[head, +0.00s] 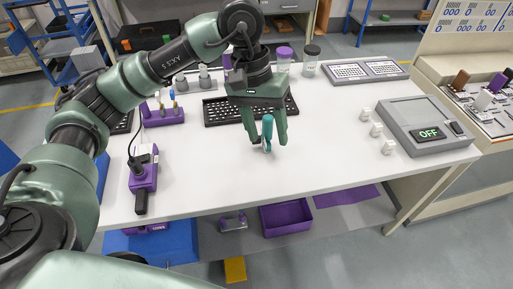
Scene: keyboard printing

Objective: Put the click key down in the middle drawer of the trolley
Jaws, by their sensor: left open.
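My left gripper (267,138) is over the middle of the white table, fingers pointing down and apart. A small teal upright piece (267,126) with a pale base shows between the fingers; whether they touch it is unclear. Three small white key-like cubes stand in a slanting row to the right: the back one (365,115), the middle one (376,130) and the front one (388,147). I cannot tell which thing is the click key. No trolley drawer can be made out for certain. My right gripper is not in view.
A black keyboard plate (222,112) lies behind my gripper. A purple device (143,175) and a purple rack (165,116) stand at left. A purple bin (286,218) is below. The table's front middle is clear.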

